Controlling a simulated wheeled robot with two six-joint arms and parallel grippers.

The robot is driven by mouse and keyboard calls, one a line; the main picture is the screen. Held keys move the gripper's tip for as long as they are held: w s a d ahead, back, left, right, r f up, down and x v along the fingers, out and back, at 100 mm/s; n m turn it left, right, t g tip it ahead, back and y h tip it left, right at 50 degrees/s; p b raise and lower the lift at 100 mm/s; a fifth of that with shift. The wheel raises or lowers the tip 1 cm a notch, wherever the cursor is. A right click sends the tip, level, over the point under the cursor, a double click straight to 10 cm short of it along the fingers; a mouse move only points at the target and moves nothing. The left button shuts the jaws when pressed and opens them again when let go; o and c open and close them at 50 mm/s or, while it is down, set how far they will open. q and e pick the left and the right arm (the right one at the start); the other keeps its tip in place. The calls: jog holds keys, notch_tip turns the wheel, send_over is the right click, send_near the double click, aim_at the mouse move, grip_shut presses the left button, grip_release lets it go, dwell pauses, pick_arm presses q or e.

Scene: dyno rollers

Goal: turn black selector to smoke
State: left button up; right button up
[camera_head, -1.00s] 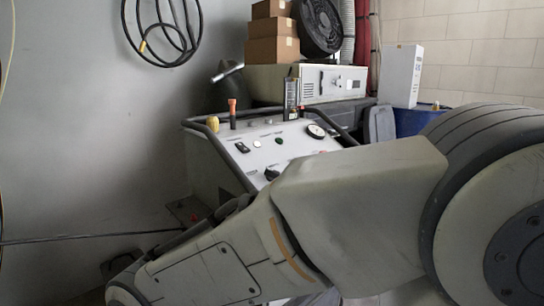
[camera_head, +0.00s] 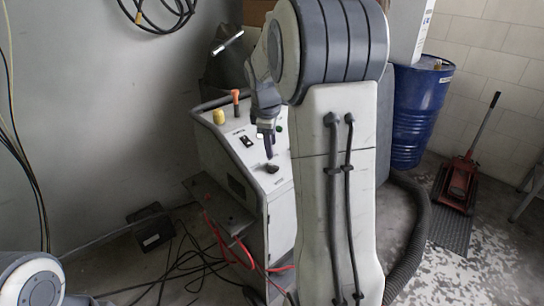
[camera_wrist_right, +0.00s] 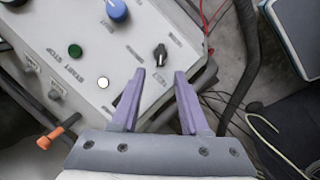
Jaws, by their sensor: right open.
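The black selector (camera_head: 272,168) is a small knob on the sloping top of the white console panel (camera_head: 240,128), near its front edge. In the right wrist view the black selector (camera_wrist_right: 160,54) lies just beyond my fingertips, with its pointer along the picture's vertical. The labels around it are too small to read. My right gripper (camera_head: 268,154) hangs over the panel, pointing down toward the selector. In the right wrist view my right gripper (camera_wrist_right: 159,72) is open, its two purple fingers apart with nothing between them. My left gripper is out of view.
A green button (camera_wrist_right: 75,50), a white button (camera_wrist_right: 103,82) and a blue knob (camera_wrist_right: 117,10) share the panel. An orange-topped lever (camera_head: 235,96) and a yellow knob (camera_head: 219,116) stand at its far edge. A blue drum (camera_head: 420,115) and a red jack (camera_head: 460,180) stand right.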

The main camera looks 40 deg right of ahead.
aim_at(272, 165)
jog(key=b+x, duration=0.1)
jog(key=x, duration=0.8)
jog(key=shift+a+f, duration=0.1)
jog(key=shift+f, duration=0.1)
jog(key=shift+c, duration=0.3)
grip_shut()
